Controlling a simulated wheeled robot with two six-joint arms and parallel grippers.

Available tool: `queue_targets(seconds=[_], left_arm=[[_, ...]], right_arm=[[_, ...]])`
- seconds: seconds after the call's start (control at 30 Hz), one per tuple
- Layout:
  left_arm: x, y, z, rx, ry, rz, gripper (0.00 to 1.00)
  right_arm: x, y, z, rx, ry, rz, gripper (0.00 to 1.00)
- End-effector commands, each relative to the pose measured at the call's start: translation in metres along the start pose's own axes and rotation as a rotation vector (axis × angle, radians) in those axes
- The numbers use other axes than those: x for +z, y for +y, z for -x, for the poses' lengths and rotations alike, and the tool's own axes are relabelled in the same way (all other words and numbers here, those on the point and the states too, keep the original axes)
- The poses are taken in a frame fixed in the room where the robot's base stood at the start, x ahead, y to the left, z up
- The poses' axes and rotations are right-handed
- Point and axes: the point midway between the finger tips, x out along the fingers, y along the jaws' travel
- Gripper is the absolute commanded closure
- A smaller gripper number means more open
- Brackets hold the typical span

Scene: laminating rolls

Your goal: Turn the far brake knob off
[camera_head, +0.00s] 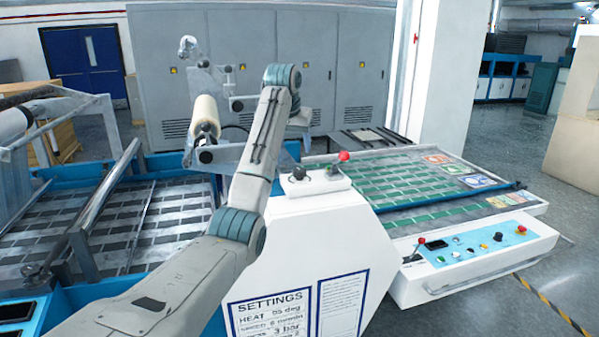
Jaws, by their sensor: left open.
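A pale laminating roll (205,116) sits between clear brackets at the centre left. A small dark knob (237,105) shows on the far bracket, and another dark knob (205,157) shows on the near bracket. I cannot tell from their look whether either is on or off. My left arm rises from the lower left and bends over at the wrist. My left gripper (300,117) is past that bend, right of the roll and apart from both knobs. It is open, its fingers mostly hidden behind the wrist. My right gripper is not in view.
A white cabinet (310,235) with a settings label and a red-topped lever (344,156) stands in front. A green-patterned bed (415,185) and a control panel (470,249) lie to the right. A metal bar (105,190) crosses the left bed.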

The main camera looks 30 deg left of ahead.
Motion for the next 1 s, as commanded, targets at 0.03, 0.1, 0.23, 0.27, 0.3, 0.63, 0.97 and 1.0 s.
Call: queue_targets(seconds=[0.03,0.1,0.23,0.27,0.3,0.63,0.97,1.0], left_arm=[[0.002,0.001,-0.01,0.001,0.0,-0.001,0.4],[0.002,0.001,-0.015,0.002,0.0,-0.001,0.4],[-0.001,0.001,-0.028,-0.001,-0.006,-0.002,0.4],[0.0,0.0,-0.034,-0.001,-0.006,-0.002,0.4],[0.0,0.0,-0.041,-0.001,-0.006,-0.001,0.4],[0.0,0.001,-0.085,0.0,-0.003,-0.002,0.4],[0.001,0.001,-0.092,0.0,0.0,-0.002,0.4],[0.001,0.001,-0.092,0.0,0.0,-0.002,0.4]], right_arm=[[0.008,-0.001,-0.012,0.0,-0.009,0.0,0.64],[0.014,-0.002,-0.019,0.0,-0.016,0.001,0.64],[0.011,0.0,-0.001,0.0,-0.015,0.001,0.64],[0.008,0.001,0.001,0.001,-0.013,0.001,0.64],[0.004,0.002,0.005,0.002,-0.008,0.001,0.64],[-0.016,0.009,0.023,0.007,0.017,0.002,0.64],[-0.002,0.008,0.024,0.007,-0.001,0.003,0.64],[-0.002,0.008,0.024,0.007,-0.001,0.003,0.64]])
